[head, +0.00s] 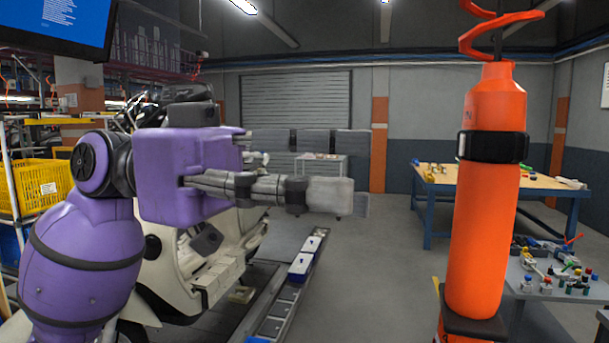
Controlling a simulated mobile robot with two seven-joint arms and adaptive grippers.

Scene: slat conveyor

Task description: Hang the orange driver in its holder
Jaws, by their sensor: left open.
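The orange driver (488,215) is a tall, upright orange cylinder with a black band, close to me at the right. A red-orange coil (500,30) rises above it, and its lower end meets a dark plate (474,325) near the bottom edge. I cannot tell whether that plate is part of the holder. My purple left arm comes in from the left, and my left gripper (338,197) points right, open and seen side-on. It appears empty, with a clear gap in the picture between it and the driver. My right gripper is not in view.
A cream scooter (195,265) stands behind my left arm, beside a slat conveyor (272,325). A yellow crate (40,188) is at far left. A blue-legged table (480,183) and a grey table (590,297) with small coloured parts stand right. The middle floor is clear.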

